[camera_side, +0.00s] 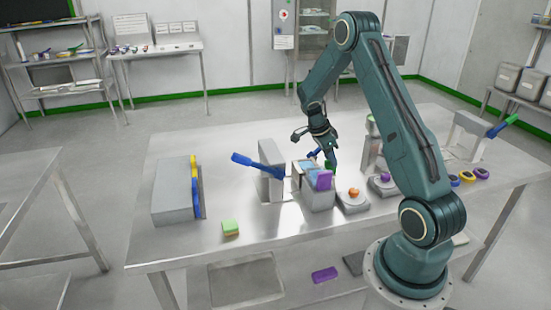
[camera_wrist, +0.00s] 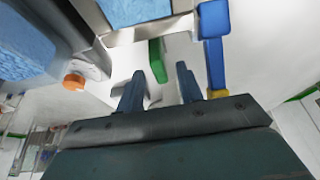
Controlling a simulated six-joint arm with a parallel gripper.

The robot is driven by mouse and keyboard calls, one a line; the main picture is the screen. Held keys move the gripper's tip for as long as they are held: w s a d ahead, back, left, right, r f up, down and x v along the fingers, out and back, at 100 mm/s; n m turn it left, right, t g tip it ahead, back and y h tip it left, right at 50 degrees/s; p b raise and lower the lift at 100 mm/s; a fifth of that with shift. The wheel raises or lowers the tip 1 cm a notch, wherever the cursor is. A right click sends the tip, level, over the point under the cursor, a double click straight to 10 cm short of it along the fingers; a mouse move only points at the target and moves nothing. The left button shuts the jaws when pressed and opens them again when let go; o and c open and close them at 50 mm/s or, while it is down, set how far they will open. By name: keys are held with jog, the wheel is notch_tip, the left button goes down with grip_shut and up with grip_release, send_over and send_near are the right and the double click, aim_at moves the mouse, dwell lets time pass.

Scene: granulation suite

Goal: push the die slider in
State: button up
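A grey steel box (camera_side: 318,200) with light-blue panels on top and a purple block (camera_side: 322,180) at its front stands mid-table. I cannot tell for sure which part is the die slider. My gripper (camera_side: 328,152) is low behind this box, pointing down. In the wrist view my gripper (camera_wrist: 160,70) is open, its two dark fingers apart with nothing clamped between them. A green block (camera_wrist: 157,60) shows just beyond the fingertips; contact cannot be told. A blue bar (camera_wrist: 214,48) with a yellow end lies right of the fingers.
A grey block with a blue lever (camera_side: 258,167) stands left of the box. The table's front left is mostly clear.

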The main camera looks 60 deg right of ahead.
jog(key=shift+x, duration=1.05)
jog(key=shift+c, duration=0.3)
grip_shut()
jog(key=shift+w, duration=0.1)
jog(key=shift+w+a, duration=1.45)
jog(key=shift+a, duration=0.05)
jog(key=shift+o, duration=0.3)
grip_release()
